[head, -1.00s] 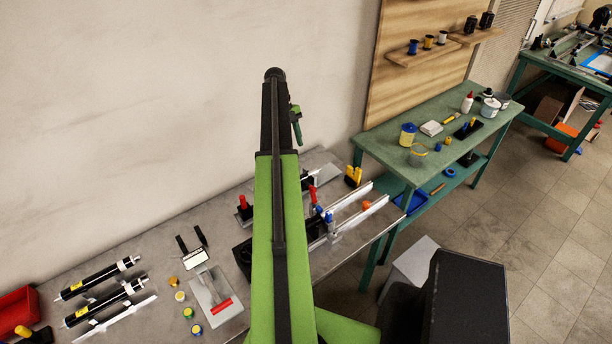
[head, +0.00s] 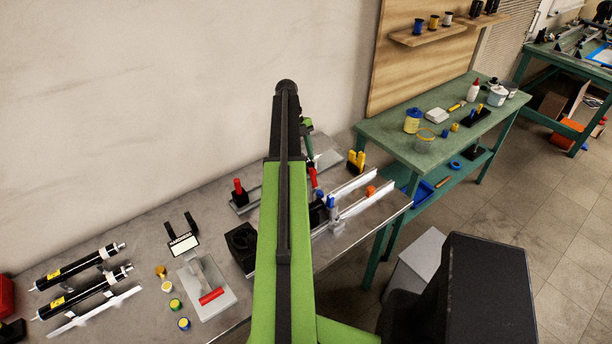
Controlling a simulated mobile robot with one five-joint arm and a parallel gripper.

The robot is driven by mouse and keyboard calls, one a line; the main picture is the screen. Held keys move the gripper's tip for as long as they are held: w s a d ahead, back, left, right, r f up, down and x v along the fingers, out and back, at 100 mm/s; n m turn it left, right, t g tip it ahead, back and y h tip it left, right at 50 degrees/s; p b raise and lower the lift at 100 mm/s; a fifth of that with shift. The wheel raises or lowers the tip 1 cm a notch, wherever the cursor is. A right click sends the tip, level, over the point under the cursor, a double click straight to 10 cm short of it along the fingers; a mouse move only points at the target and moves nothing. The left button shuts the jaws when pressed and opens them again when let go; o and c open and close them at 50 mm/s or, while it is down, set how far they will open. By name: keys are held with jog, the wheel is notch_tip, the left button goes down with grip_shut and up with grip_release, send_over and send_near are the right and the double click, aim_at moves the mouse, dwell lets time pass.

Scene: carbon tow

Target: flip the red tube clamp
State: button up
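A red-handled clamp (head: 239,191) stands upright on a grey bar on the workbench, left of my arm. A second red handle (head: 313,178) shows just right of my arm, close to blue-topped clamps (head: 331,202) at the pale rails. I cannot tell for certain which red one is the tube clamp; my arm hides part of the area between them. My arm stretches away over the bench. Only a small green and dark part of my gripper (head: 306,128) shows past the arm's far end. Its fingers are not clear, and I see nothing held.
Black tubes (head: 82,268), a small sign (head: 183,243), small pots and a plate with a red-handled tool (head: 211,295) lie on the left of the bench. A yellow block (head: 356,161) stands behind the rails. A green table (head: 440,150) with pots stands at the right.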

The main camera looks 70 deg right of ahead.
aim_at(312, 177)
jog(key=b+x, duration=0.2)
jog(key=x, duration=0.2)
jog(key=shift+r, duration=0.15)
jog(key=shift+c, duration=0.4)
jog(key=shift+d, duration=0.1)
grip_shut()
dwell(0.5)
